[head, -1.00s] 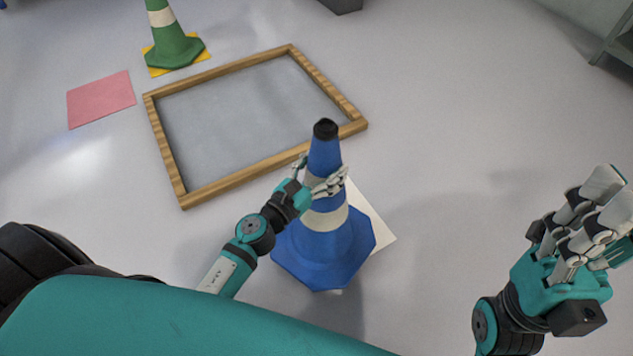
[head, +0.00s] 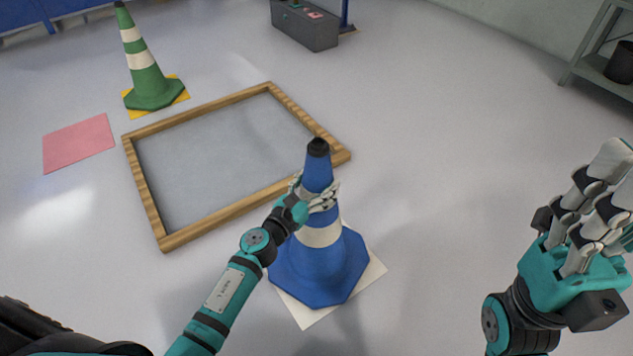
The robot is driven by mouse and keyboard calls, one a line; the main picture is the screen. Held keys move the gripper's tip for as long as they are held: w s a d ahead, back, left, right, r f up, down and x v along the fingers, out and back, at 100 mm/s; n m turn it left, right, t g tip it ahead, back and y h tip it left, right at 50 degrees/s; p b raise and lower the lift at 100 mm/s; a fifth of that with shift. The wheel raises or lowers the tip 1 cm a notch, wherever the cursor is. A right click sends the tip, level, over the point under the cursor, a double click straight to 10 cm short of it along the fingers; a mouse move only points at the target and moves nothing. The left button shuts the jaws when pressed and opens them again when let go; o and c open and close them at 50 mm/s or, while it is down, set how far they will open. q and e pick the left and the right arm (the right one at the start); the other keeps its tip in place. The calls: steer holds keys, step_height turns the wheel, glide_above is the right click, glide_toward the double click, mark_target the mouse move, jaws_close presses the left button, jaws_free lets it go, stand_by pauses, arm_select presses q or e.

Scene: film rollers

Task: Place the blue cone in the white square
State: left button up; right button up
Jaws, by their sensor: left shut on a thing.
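The blue cone (head: 318,262) with pale bands and a black tip stands upright in the lower middle of the head view. The white square (head: 306,314) lies flat on the floor under it, with its front and right corners showing around the cone's base. I cannot tell whether the base touches the square. My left gripper (head: 318,196) is shut on the cone's upper part, just below the tip. My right gripper (head: 596,205) is raised at the right edge, apart from the cone, with its fingers spread and nothing seen in them.
A wooden frame (head: 160,216) lies on the floor behind the cone. A green cone (head: 150,82) stands on a yellow square (head: 178,92) at the back left, beside a pink square (head: 78,143). A grey box (head: 305,26) and a shelf (head: 590,62) are farther back. The floor at right centre is clear.

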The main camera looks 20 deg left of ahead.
arm_select(q)
steer(key=shift+r, duration=0.15)
steer(key=o, duration=1.7)
